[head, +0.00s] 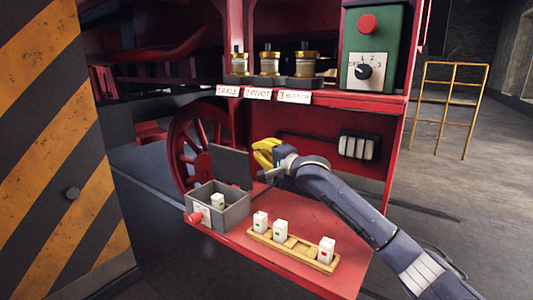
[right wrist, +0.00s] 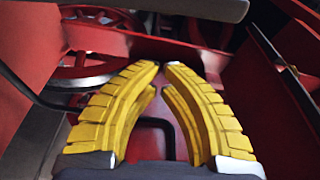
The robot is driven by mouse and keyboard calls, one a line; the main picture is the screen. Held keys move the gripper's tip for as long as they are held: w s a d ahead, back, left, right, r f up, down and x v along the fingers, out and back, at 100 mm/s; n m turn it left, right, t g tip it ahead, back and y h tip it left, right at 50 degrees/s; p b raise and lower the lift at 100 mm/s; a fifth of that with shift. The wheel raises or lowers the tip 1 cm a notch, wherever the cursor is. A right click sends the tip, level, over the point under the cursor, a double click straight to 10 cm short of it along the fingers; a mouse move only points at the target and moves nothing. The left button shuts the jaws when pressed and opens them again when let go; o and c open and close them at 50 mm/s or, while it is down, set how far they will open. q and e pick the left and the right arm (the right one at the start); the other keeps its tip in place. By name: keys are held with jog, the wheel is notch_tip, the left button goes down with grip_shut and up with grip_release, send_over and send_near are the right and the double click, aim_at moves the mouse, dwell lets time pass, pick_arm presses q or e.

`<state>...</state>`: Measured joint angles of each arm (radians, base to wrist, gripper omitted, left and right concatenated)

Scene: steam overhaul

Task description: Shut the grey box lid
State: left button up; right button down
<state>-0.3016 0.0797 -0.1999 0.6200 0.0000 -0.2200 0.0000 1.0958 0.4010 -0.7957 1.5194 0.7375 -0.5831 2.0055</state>
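The grey box (head: 235,216) sits on the left end of the red shelf. Its grey lid (head: 229,166) stands open, raised upright at the back of the box. A white block with a green mark (head: 218,201) is inside the box. My right gripper (head: 256,152), with yellow fingers, is just right of the lid, near its top edge; I cannot tell whether it touches. In the right wrist view its fingertips (right wrist: 162,66) nearly meet, with nothing between them. A grey edge crosses the top of that view; I cannot tell whether it is the lid. My left gripper is not in view.
A wooden tray (head: 290,247) with several white blocks lies on the red shelf (head: 345,281) right of the box. A red knob (head: 194,218) is at the box's front left. A striped pillar (head: 60,140) stands left. Labelled fittings and a green control box (head: 372,45) are above.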

aim_at(233, 164)
jog(key=shift+w+a+f, duration=0.1)
jog(key=shift+w+a, duration=0.1)
jog(key=shift+a, duration=0.7)
jog(key=shift+w+a, duration=0.2)
jog(key=shift+a, duration=0.65)
jog(key=shift+w+a+f, duration=0.1)
jog(key=shift+w+a, duration=0.1)
jog(key=shift+a, duration=0.7)
